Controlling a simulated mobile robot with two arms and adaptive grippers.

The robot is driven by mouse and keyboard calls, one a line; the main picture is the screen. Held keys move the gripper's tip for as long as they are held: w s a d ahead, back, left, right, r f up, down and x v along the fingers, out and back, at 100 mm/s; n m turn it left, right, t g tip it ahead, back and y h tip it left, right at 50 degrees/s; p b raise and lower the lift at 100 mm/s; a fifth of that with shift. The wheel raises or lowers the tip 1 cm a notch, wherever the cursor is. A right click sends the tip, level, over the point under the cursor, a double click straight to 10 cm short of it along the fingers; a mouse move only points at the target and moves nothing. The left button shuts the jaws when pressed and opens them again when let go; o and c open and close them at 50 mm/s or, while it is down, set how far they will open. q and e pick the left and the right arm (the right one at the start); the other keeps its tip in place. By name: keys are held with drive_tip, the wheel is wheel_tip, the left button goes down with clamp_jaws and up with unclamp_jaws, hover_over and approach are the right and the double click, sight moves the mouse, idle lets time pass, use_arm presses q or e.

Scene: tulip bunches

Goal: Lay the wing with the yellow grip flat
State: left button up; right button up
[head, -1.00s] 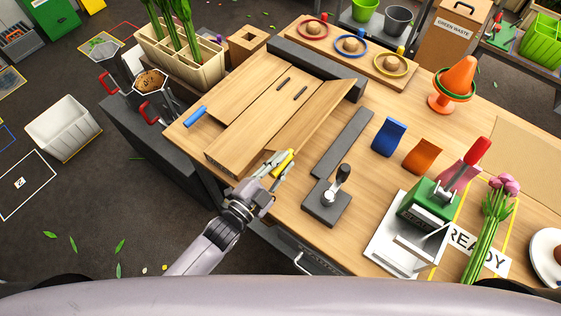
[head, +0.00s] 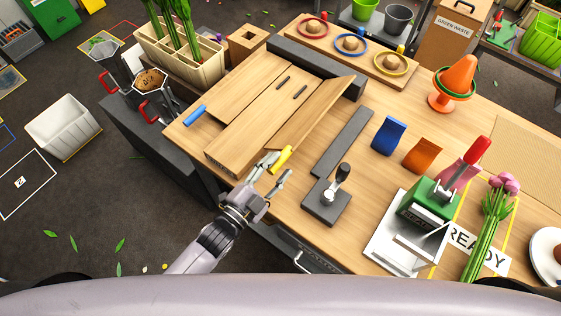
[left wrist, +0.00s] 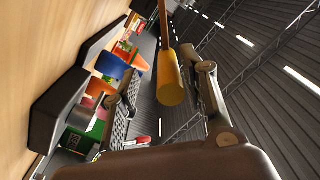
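The wing with the yellow grip (head: 318,112) is the right-hand wooden panel on the bench. It looks tilted rather than flat. Its yellow grip (head: 281,159) sticks out at the near end, and the left wrist view shows it end-on (left wrist: 171,82). My left gripper (head: 277,170) is open, with its fingers apart on either side of the yellow grip. In the left wrist view the grip lies between the fingers, with gaps visible beside it. My right gripper is not in view.
A panel with a blue grip (head: 196,115) lies at the left. A dark grey strip (head: 343,142) and a black-handled tool (head: 328,200) lie just right of the wing. Blue (head: 389,136) and orange (head: 422,156) blocks stand farther right. A dark bar (head: 315,68) runs behind the panels.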

use_arm(q)
drive_tip(key=v, duration=1)
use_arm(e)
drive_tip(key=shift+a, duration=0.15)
use_arm(q)
drive_tip(key=shift+c, duration=0.4)
